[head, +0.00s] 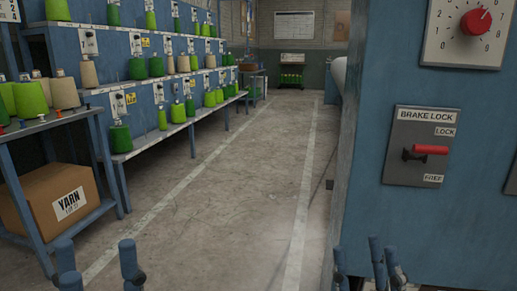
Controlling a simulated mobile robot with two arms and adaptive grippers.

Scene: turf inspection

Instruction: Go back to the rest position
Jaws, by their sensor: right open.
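My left gripper (97,264) shows at the bottom left edge, with its blue-grey fingers apart and nothing between them. My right gripper (362,266) shows at the bottom edge right of centre, in front of the blue machine cabinet (400,235). Its fingers are apart and empty. Only the finger ends of both grippers are in view; the rest is cut off by the frame.
A blue rack (120,75) with green and beige yarn cones runs along the left. A blue table (40,125) holds more cones above a yarn box (55,200). The cabinet carries a brake lock lever (430,150) and a red dial (475,22). The aisle floor (235,190) is clear.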

